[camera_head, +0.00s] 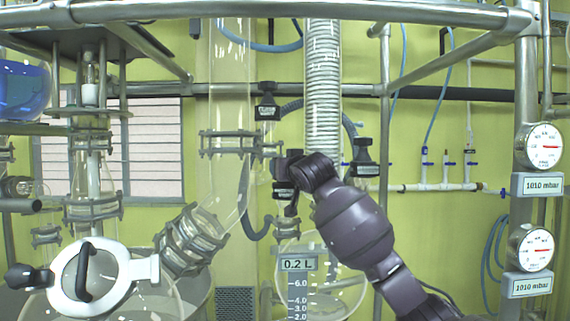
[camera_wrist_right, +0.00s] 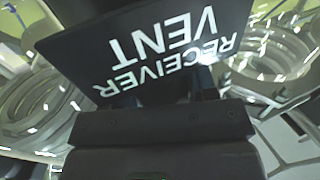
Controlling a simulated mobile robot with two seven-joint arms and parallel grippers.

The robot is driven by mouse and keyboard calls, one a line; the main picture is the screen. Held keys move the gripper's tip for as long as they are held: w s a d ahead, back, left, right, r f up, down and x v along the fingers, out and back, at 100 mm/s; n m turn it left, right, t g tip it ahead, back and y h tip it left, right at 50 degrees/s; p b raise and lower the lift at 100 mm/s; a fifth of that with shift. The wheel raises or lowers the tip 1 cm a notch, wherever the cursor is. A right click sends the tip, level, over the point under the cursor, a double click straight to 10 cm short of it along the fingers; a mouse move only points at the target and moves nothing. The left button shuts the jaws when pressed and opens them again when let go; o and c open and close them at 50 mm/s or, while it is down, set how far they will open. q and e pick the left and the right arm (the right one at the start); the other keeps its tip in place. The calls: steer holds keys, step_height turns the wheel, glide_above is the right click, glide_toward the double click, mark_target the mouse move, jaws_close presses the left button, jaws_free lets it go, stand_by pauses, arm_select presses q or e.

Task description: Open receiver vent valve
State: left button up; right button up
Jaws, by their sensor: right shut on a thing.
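The receiver vent valve has a black tag (camera_wrist_right: 150,60) with white "RECEIVER VENT" lettering, upside down in the right wrist view and close to the camera. My right gripper (camera_wrist_right: 165,100) is shut on the valve's handle, just behind this tag. The tag and gripper body hide most of the handle, so I cannot tell its angle. In the head view my dark right arm reaches up from the lower right, and its gripper (camera_head: 287,176) is at the valve, above the receiver vessel (camera_head: 345,290) marked 0.2 L. My left gripper is not in view.
Similar black valves (camera_head: 267,106) (camera_head: 365,160) are close by, with a glass coil condenser (camera_head: 323,90) behind my gripper. A glass tube (camera_head: 232,80) stands to the left. Gauges (camera_head: 543,146) reading 1010 mbar are on a metal post at right. A white lid (camera_head: 85,275) is at lower left.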

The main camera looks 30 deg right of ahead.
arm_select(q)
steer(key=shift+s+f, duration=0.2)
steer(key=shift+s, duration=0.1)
arm_select(e)
steer(key=shift+n+y, duration=0.3)
steer(key=shift+y, duration=0.2)
steer(key=o, duration=0.6)
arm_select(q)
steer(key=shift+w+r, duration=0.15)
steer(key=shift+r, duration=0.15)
arm_select(e)
steer(key=shift+o, duration=0.2)
steer(key=shift+s+a, duration=0.1)
steer(key=shift+s, duration=0.45)
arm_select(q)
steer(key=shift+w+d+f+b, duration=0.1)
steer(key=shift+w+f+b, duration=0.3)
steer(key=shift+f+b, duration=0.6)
arm_select(e)
steer(key=s+a, duration=0.1)
steer(key=s, duration=0.8)
steer(key=shift+s+a, duration=0.3)
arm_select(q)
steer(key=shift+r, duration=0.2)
